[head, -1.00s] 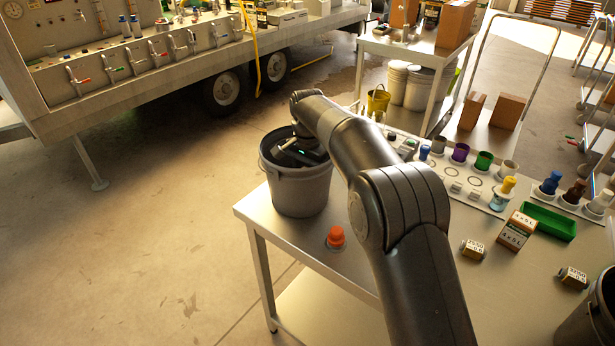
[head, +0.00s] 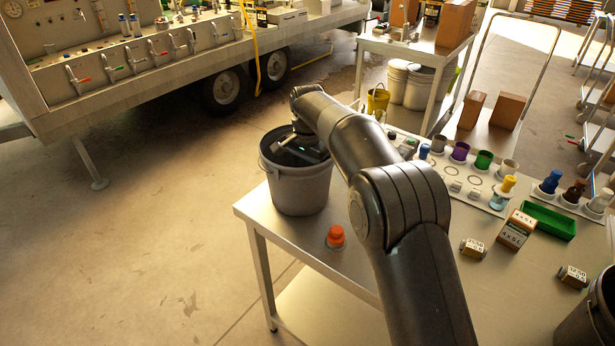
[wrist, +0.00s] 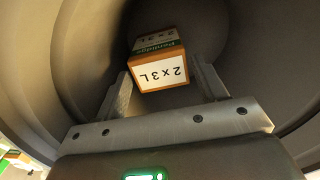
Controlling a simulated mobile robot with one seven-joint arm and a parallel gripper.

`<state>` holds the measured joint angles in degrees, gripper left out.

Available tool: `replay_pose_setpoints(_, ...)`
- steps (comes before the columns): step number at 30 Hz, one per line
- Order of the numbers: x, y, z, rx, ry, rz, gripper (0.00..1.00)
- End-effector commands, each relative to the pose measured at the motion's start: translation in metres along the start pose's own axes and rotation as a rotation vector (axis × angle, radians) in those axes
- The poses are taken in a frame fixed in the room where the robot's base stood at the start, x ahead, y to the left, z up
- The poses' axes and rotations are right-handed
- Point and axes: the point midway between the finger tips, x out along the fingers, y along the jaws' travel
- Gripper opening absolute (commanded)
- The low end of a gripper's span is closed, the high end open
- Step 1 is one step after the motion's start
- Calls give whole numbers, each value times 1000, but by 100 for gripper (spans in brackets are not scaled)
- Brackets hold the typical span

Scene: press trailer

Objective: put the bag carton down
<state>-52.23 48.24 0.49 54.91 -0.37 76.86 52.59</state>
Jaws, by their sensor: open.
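The bag carton (wrist: 162,65), an orange-brown box with a green band and a white face reading "2x3L", shows in the wrist view inside the grey bucket (wrist: 75,40). My gripper (wrist: 168,85) is open, its two fingers on either side of the carton's near end with gaps showing. In the head view the grey bucket (head: 300,190) stands at the table's left corner, and my gripper (head: 300,150) reaches down into its mouth. The carton is hidden there by the bucket wall and my arm. I cannot tell whether it rests on the bucket's bottom.
An orange-capped item (head: 335,237) stands on the table (head: 290,240) near the bucket. A "4x5L" carton (head: 516,231), a green tray (head: 548,222) and a rack of coloured cups (head: 460,170) are at the right. A second dark bucket (head: 592,320) stands at the lower right.

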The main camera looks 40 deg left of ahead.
Motion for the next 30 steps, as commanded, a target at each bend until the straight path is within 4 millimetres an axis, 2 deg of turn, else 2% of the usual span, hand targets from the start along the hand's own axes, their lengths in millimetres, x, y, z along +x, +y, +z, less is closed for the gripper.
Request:
replay_pose_setpoints(6,-50,0,0,0,3,-5,65)
replay_pose_setpoints(12,-85,0,0,0,2,-3,65)
replay_pose_setpoints(18,-101,0,0,0,0,-1,65)
replay_pose_setpoints(26,-103,0,0,0,0,0,65)
replay_pose_setpoints(30,-113,14,-7,2,7,-8,65)
